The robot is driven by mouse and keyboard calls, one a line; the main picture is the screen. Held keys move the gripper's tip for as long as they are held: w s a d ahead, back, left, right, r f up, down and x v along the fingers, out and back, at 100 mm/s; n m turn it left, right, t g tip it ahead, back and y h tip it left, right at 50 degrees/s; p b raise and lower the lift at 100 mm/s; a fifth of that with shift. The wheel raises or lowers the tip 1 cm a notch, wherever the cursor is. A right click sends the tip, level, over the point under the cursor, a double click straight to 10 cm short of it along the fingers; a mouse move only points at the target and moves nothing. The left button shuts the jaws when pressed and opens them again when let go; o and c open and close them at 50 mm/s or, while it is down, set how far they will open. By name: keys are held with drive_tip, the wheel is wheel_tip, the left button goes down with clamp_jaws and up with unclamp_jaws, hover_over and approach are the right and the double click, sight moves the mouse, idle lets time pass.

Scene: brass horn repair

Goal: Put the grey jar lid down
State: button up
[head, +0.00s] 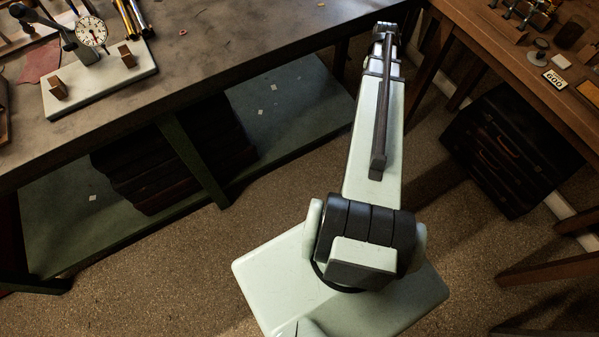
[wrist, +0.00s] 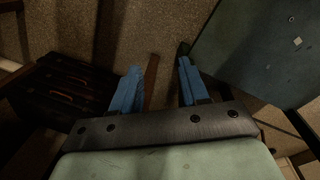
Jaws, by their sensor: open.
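My gripper (wrist: 158,88) shows in the wrist view as two blue fingers set wide apart. It is open, with nothing held between them; a brown strip and the floor show beyond the gap. In the head view my arm reaches away between the two benches, and the fingers cannot be made out at its far end. I cannot pick out the grey jar lid with certainty in either view.
The grey-topped bench (head: 230,60) at left bears a dial gauge (head: 92,32) on a white base (head: 100,88); its right part is mostly clear. The wooden bench (head: 500,62) at right holds small parts and a number plate (head: 556,80). Dark cases (head: 505,150) stand beneath it.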

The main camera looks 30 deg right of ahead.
drive_tip(key=s+a+f+n+g, duration=0.1)
drive_tip(key=a+f+n, duration=0.1)
drive_tip(key=a+f, duration=0.45)
drive_tip(key=s+a+f+n+y, duration=0.1)
drive_tip(key=a+f, duration=0.3)
drive_tip(key=a, duration=0.6)
drive_tip(key=s+a+f+n+g, duration=0.1)
drive_tip(key=a+f+n, duration=0.1)
drive_tip(key=a+f, duration=0.5)
drive_tip(key=s+a+f+n+g, duration=0.2)
drive_tip(key=s+a+f+n, duration=0.1)
drive_tip(key=s+a, duration=0.6)
drive_tip(key=s+a+f+n+g, duration=0.1)
drive_tip(key=s+a+f+n, duration=0.2)
drive_tip(key=s+a, duration=0.7)
wheel_tip(320, 180, down, 3)
drive_tip(key=shift+a+r+g, duration=0.2)
drive_tip(key=shift+a+g, duration=0.2)
